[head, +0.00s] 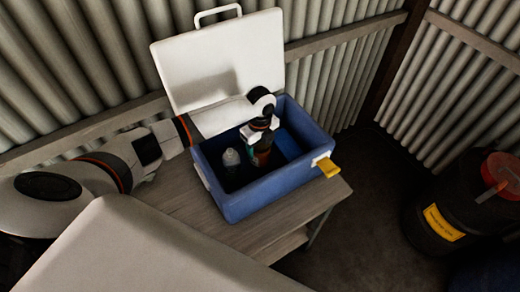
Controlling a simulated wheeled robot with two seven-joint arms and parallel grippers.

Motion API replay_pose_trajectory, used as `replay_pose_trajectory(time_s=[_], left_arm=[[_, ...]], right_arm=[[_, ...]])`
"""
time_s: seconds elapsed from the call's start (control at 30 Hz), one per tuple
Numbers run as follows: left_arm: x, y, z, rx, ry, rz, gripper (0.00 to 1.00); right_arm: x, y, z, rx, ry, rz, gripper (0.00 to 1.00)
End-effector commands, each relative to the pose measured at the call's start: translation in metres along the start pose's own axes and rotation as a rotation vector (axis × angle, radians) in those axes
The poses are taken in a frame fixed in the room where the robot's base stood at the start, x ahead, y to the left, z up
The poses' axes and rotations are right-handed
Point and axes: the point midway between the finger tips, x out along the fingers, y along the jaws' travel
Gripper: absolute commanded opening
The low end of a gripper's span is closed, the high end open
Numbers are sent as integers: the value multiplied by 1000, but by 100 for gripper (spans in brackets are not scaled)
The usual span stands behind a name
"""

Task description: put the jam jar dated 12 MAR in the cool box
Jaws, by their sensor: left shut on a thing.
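The blue cool box (262,197) stands on a wooden bench with its white lid (215,62) raised at the back. My left gripper (262,133) reaches down into the box opening, shut on a dark reddish jar (263,152) with a greenish patch. The jar looks upright inside the box walls. I cannot tell whether it touches the floor of the box, and no date can be read on it. My right gripper is out of view.
A clear bottle (231,159) stands in the box, left of the jar. The wooden bench (275,232) shows bare in front. A black drum (445,215) stands on the floor at right. Corrugated walls close off the back.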

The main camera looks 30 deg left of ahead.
Motion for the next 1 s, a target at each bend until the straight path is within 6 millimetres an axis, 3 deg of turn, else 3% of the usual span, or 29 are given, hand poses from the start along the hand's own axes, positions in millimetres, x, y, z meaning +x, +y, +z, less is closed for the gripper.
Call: replay_pose_trajectory(time_s=[0.2,0.57,0.6,0.7,1.0], left_arm=[[23,1,0,0,-1,1,23],[27,1,0,1,-1,1,23],[27,0,0,1,-1,-1,69],[27,0,0,1,-1,-1,84],[25,0,0,1,-1,0,84]], right_arm=[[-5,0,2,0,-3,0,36],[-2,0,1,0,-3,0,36],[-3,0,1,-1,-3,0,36],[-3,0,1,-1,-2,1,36],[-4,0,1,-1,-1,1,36]])
